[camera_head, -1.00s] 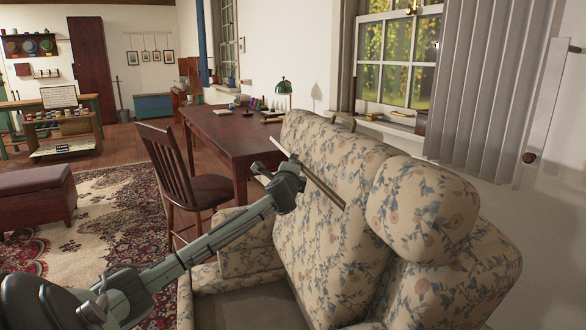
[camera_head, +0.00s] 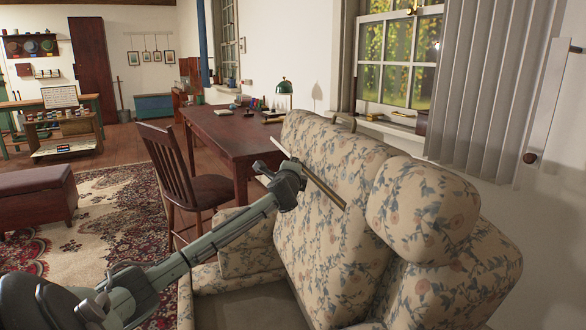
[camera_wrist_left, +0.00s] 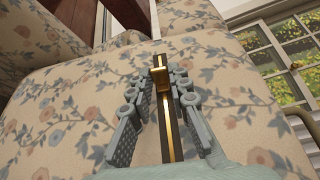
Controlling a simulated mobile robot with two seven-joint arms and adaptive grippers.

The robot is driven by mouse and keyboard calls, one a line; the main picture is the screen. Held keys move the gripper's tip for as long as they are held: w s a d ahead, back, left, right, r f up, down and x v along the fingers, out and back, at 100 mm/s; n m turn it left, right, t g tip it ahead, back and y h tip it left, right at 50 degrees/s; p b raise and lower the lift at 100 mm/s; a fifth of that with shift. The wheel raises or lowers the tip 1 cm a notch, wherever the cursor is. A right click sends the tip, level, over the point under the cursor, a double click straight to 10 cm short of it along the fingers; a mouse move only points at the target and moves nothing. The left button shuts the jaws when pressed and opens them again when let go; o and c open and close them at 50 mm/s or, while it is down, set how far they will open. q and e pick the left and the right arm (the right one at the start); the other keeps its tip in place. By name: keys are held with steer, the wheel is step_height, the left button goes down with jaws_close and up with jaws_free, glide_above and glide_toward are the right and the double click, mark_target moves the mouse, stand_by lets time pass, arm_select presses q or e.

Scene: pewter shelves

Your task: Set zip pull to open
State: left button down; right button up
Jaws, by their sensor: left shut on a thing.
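The zip is a dark strip (camera_head: 322,187) with a golden line along it, in front of the floral sofa back. In the left wrist view the strip (camera_wrist_left: 171,143) runs from the picture's middle down between my fingers. The brass zip pull (camera_wrist_left: 160,74) sits near the strip's far end. My left gripper (camera_wrist_left: 160,82) is closed in around the pull, with a finger on each side. In the head view my left gripper (camera_head: 287,168) is at the strip's upper part, and the pull is too small to make out. My right gripper is not in view.
The floral sofa (camera_head: 395,255) fills the right side. A wooden chair (camera_head: 175,165) and a desk (camera_head: 225,135) with a green lamp (camera_head: 284,87) stand behind my arm. A window (camera_head: 395,75) is at the back right. Open rug (camera_head: 105,235) lies at the left.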

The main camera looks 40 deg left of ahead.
arm_select(q)
steer(key=shift+a, duration=0.1)
steer(key=a, duration=0.1)
steer(key=w+a, duration=0.2)
steer(key=a, duration=0.1)
steer(key=shift+a+r+p, duration=0.1)
steer(key=shift+p, duration=0.2)
steer(key=c, duration=1.4)
jaws_free()
steer(key=shift+w, duration=0.1)
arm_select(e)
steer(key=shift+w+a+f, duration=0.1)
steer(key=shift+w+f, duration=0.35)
arm_select(q)
steer(key=v, duration=1.2)
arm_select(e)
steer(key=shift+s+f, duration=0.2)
